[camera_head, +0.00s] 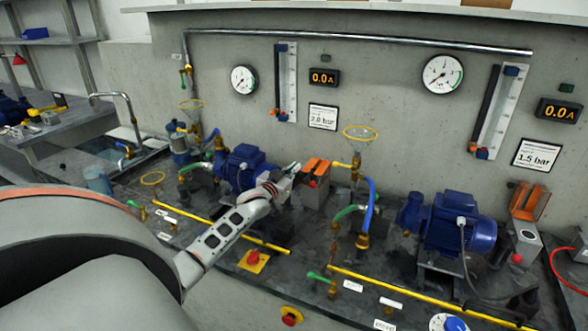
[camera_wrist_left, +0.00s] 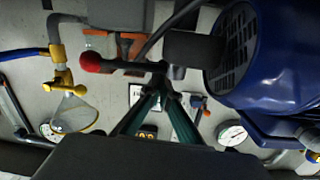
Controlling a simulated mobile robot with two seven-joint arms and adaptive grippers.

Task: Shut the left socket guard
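The left socket guard (camera_head: 317,166) is orange and sits on top of a grey socket box (camera_head: 313,194) right of the left blue pump. It looks tilted over the box; its exact angle is unclear. My left gripper (camera_head: 294,169) is just left of the guard, in front of the pump. In the left wrist view its dark green fingers (camera_wrist_left: 161,76) converge and look shut, with nothing clearly held. Part of the orange guard (camera_wrist_left: 128,47) shows beyond the fingertips, partly hidden. I cannot tell whether they touch. My right gripper is not in view.
A red knob (camera_wrist_left: 90,62) lies left of the fingertips. The left pump (camera_wrist_left: 268,55) is close on the right in the wrist view. Green and blue hoses (camera_head: 369,207) stand right of the box. The right socket guard (camera_head: 528,200) stands raised.

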